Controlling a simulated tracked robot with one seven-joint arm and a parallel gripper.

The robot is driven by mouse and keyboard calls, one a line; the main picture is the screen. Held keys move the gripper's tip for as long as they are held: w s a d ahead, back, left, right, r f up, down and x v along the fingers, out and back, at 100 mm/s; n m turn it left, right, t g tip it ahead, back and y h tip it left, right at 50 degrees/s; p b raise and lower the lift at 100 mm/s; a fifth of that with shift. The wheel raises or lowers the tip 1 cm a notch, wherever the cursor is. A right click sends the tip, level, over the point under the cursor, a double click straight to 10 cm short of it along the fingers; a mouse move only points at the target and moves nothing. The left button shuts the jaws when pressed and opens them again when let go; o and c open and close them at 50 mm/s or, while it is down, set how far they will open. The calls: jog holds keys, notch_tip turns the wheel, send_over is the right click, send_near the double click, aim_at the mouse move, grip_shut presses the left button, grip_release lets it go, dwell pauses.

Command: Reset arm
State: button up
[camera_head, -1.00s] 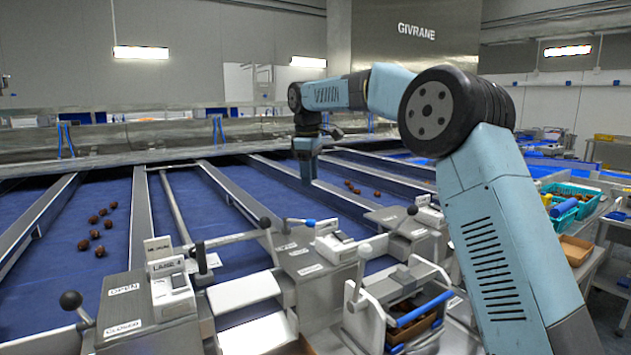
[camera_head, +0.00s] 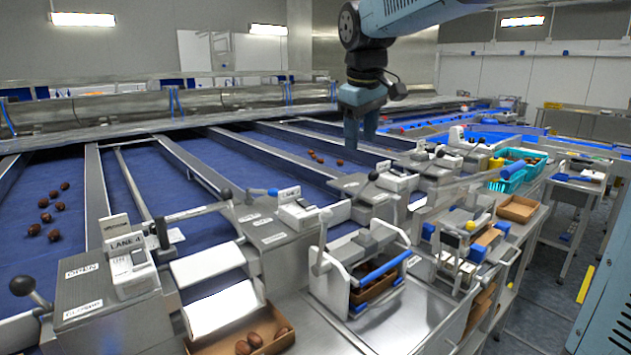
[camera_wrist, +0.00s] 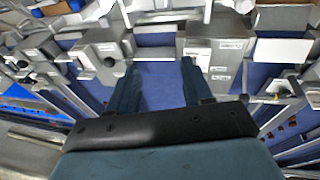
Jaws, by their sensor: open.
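My gripper (camera_head: 361,128) hangs from my raised arm in the upper middle of the head view, pointing down above the blue sorting lanes. In the wrist view my gripper (camera_wrist: 160,85) shows two dark teal fingers set apart, with nothing between them. Beyond the fingers lie a blue lane (camera_wrist: 163,88) and grey lane units. My gripper appears clear of the machine, touching nothing.
Dates (camera_head: 44,215) lie on the left blue lane. A cardboard box (camera_head: 272,342) with several dates stands at the front. Lever units, including a white press frame (camera_head: 322,262), line the lane ends. A teal crate (camera_head: 508,182) stands at the right.

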jog(key=s+d+f+m+t, duration=0.1)
jog(key=s+d+f+m, duration=0.3)
jog(key=s, duration=0.7)
jog(key=s+d+f+m+t, duration=0.1)
jog(key=s+d+f+m, duration=0.3)
jog(key=s+d+f, duration=0.4)
jog(key=s+d, duration=0.2)
jog(key=s, duration=0.2)
jog(key=shift+s, duration=0.3)
